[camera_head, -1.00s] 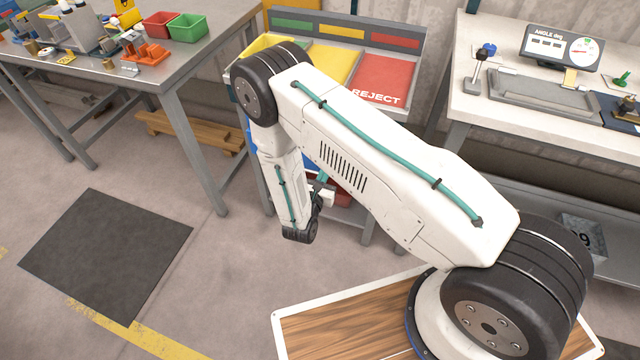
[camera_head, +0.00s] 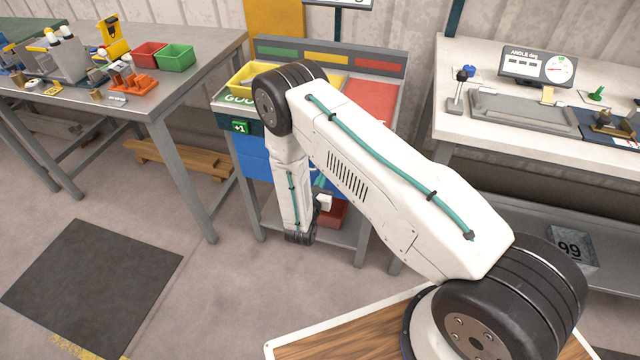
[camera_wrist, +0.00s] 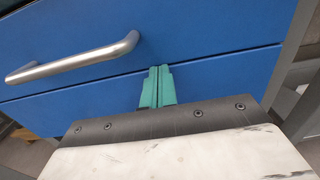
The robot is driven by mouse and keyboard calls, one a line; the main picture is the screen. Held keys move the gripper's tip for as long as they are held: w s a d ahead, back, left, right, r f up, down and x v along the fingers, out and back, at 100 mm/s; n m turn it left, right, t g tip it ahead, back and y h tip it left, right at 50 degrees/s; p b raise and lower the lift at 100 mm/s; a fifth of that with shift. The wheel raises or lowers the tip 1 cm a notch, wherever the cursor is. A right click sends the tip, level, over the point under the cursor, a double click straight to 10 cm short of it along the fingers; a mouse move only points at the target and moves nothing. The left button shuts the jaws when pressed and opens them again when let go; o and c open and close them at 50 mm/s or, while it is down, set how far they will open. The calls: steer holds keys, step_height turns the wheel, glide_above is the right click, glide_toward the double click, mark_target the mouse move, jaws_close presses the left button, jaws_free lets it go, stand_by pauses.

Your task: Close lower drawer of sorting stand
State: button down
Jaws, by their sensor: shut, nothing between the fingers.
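The sorting stand (camera_head: 262,53) stands behind my arm in the head view, with blue drawer fronts (camera_head: 256,165) below its top. My arm hides much of them. In the wrist view, a blue drawer front (camera_wrist: 215,25) with a silver bar handle (camera_wrist: 75,62) fills the upper part. A seam separates it from a blue panel (camera_wrist: 85,103) below. My gripper (camera_wrist: 157,87) has its teal fingers together and empty, over the seam just below the handle's right end. I cannot tell whether the fingertips touch the front, or how far either drawer is out.
A red bin (camera_head: 333,213) sits on the stand's lower shelf. A workbench (camera_head: 190,62) with red and green bins stands left, and a white-topped bench (camera_head: 460,125) stands right. A dark mat (camera_head: 90,285) lies on the open floor at front left.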

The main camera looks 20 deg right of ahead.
steer(key=shift+w+d+r, duration=0.1)
steer(key=shift+w+r, duration=0.05)
steer(key=shift+w, duration=0.15)
steer(key=shift+s, duration=0.1)
steer(key=v, duration=1.4)
steer(key=shift+s, duration=0.2)
